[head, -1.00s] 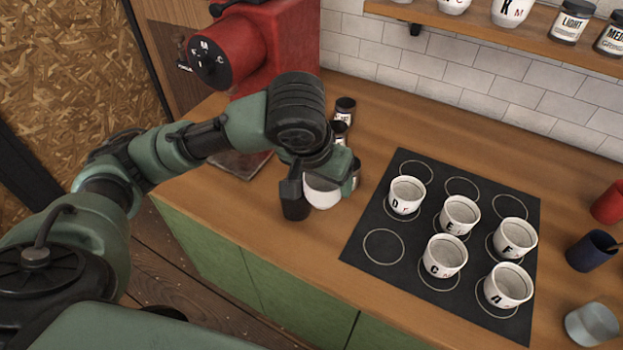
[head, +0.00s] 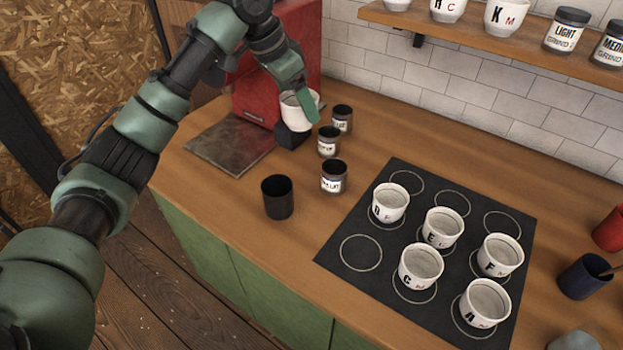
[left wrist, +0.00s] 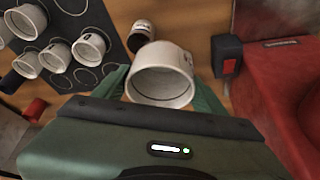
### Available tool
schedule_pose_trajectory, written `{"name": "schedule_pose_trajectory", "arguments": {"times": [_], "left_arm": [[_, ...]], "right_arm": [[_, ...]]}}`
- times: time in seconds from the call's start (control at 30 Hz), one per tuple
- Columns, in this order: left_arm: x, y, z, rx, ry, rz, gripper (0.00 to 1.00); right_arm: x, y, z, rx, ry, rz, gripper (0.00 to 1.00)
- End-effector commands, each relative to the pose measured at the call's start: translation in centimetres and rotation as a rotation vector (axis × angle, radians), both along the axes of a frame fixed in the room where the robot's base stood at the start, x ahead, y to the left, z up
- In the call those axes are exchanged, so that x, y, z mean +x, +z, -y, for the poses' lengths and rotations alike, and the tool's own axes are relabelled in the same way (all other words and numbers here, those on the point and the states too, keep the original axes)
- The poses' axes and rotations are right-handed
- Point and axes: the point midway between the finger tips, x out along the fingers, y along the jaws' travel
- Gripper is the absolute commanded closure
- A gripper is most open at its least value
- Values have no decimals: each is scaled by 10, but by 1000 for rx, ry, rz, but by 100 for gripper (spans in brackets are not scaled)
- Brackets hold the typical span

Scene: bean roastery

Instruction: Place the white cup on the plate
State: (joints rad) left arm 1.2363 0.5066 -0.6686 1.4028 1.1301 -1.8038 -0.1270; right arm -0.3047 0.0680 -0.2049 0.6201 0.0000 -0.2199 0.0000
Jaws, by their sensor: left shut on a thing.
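My left gripper (head: 302,106) is shut on the white cup (head: 297,113). It holds the cup raised in front of the red machine, roughly upright. In the left wrist view the white cup (left wrist: 160,74) sits between the two green fingers of the gripper (left wrist: 160,88), its open mouth towards the camera. I take the flat dark metal plate (head: 228,146) on the counter, left of the cup, as the plate; nothing lies on it. My right gripper is not in view.
The red machine (head: 260,80) stands behind the plate. A black block (head: 292,136) shows just under the held cup. A black cup (head: 277,197) and several labelled jars (head: 333,178) stand nearby. A dark mat (head: 345,262) carries several lettered white cups.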

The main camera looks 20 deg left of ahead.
Motion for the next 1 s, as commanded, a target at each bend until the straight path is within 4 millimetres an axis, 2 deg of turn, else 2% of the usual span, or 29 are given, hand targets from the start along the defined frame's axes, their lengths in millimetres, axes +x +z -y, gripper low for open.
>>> {"name": "schedule_pose_trajectory", "arguments": {"times": [0.3, 0.5, 0.77, 1.0], "left_arm": [[-2, -83, -1, 2, 1, -8, 87], [-2, -129, -1, 2, 1, -5, 87], [-1, -155, -1, 3, 1, -4, 87], [-1, -187, 0, 2, 1, -2, 87]], "right_arm": [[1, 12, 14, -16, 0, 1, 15], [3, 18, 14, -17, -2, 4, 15], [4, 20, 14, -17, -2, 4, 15], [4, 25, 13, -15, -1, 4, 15]]}}
